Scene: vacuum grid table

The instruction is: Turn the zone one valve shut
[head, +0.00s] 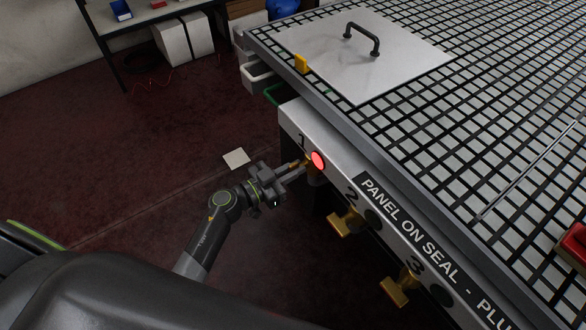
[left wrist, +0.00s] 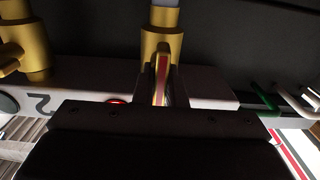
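The zone one valve (head: 294,165) is a brass valve on the table's front rail, beside a lit red lamp (head: 318,160) and the number 1. My left gripper (head: 300,172) reaches it from the left, its fingers at the handle. In the left wrist view the brass valve body (left wrist: 162,45) is straight ahead. The narrow fingers (left wrist: 160,82) are close together around its handle, which shows edge-on between them. Part of the handle is hidden by the fingers. My right gripper is not in view.
Brass valves two (head: 345,222) and three (head: 398,288) stick out farther along the rail beside dark lamps. The grid table (head: 480,90) carries a white panel (head: 355,60) with a black handle, and a yellow block (head: 301,63) by its edge.

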